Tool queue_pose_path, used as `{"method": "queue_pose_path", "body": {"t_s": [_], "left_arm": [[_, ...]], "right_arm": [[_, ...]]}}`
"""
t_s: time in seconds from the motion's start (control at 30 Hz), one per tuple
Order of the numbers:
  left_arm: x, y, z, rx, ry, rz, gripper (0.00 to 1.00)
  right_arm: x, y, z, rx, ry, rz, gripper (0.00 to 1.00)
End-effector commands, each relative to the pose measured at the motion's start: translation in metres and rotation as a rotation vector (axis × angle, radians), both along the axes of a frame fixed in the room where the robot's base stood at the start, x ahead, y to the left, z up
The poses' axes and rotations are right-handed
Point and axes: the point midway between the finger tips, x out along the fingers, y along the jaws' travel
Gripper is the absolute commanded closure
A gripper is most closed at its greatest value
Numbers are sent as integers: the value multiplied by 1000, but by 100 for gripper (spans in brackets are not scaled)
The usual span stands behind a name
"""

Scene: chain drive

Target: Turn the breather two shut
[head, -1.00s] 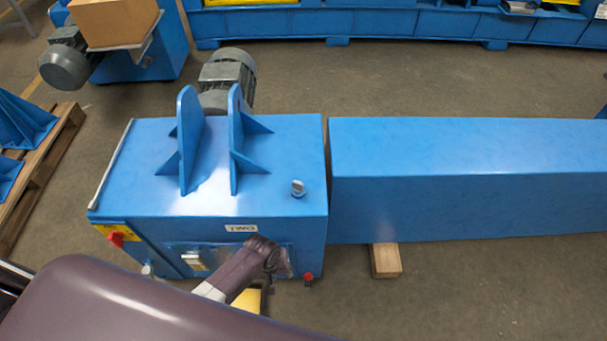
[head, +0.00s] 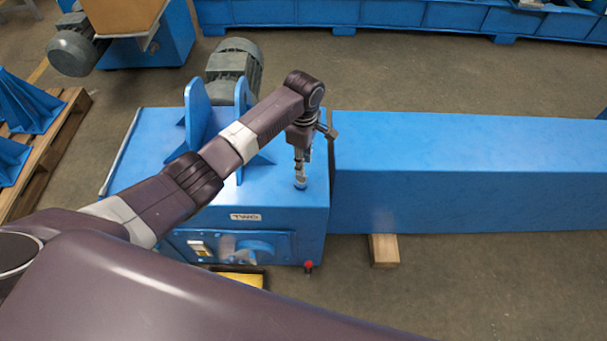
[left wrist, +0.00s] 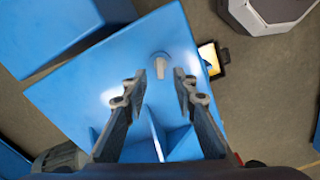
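The breather (left wrist: 159,64) is a small grey knob with a flat grip on a round base, on top of the blue housing (head: 245,202) labelled TWO (head: 245,217). My left gripper (head: 300,170) points down over it near the housing's right edge. In the left wrist view, the two fingers of my left gripper (left wrist: 160,77) are spread apart, with the breather showing between and just beyond their tips. No contact with it is visible. In the head view the fingers mostly hide the breather. My right gripper is not in view.
Two upright blue brackets (head: 197,110) stand on the housing left of the breather, with a grey motor (head: 233,65) behind. A long blue guard (head: 460,175) lies close on the right.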

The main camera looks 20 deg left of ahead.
Motion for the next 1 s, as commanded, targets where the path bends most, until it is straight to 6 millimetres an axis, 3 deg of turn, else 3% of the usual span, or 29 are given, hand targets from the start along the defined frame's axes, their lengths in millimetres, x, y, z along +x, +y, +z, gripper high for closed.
{"method": "queue_pose_path", "body": {"t_s": [0.43, 0.87, 1.0], "left_arm": [[-1, -1, -64, -1, 2, -1, 74], [-1, -1, -73, -1, 0, -2, 74], [-1, -1, -73, -1, 0, -2, 89]], "right_arm": [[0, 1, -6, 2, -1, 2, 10], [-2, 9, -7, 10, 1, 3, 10], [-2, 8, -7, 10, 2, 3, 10]]}}
